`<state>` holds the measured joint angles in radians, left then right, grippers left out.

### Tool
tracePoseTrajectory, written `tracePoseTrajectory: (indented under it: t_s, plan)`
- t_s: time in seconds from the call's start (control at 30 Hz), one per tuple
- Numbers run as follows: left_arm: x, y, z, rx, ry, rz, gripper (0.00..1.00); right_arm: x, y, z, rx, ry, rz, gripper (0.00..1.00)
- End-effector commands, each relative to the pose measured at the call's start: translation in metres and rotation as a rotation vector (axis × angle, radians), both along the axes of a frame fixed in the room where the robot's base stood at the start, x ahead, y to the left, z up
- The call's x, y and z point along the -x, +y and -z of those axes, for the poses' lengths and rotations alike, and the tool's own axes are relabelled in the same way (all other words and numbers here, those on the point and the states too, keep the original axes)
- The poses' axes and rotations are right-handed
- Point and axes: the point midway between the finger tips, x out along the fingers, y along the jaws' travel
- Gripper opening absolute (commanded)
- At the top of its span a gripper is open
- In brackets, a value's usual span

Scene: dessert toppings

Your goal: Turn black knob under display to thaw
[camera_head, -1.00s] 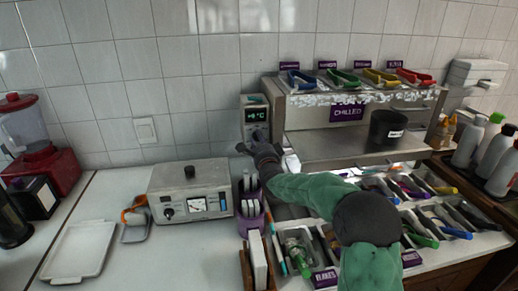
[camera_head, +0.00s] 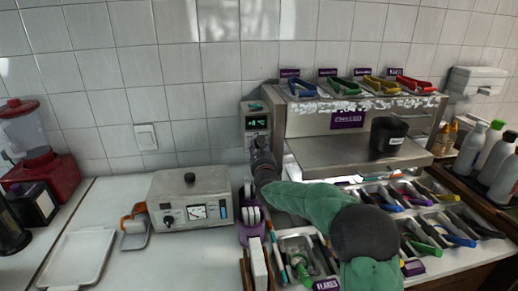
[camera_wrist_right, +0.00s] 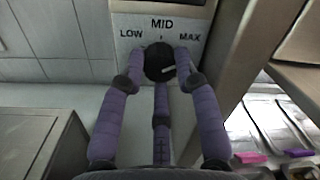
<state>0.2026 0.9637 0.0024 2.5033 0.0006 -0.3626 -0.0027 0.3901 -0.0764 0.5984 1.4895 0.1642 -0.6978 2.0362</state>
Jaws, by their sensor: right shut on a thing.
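The black knob (camera_wrist_right: 160,61) sits on a pale panel under the words LOW, MID and MAX in the right wrist view. A light mark on it points right and slightly up. My right gripper (camera_wrist_right: 159,68) is shut on the knob, with purple fingers at both sides and a third below. In the head view my right gripper (camera_head: 260,145) is against the control panel, covering the knob. The display (camera_head: 257,123) above it shows small green characters that I cannot read surely. My left gripper is not in view.
The chilled topping unit (camera_head: 340,148) stands just right of the panel, with tongs on top. A white-grey device (camera_head: 190,197) with its own black knob and dial stands left. A purple holder (camera_head: 252,230) stands below my wrist. The left counter has free room.

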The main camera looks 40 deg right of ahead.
Motion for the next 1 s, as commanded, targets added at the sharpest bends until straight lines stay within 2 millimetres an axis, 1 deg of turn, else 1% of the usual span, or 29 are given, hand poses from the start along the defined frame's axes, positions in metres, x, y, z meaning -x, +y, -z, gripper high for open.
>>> tracePoseTrajectory:
  t_s: [0.7, 1.0]
  plan:
    - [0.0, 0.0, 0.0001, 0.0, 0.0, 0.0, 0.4, -0.0005, 0.001, -0.0001, -0.591, -0.324, 0.001, 0.0]
    - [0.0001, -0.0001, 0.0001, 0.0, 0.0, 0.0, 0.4, -0.0008, 0.0013, 0.0001, -0.781, -0.428, 0.001, 0.0]
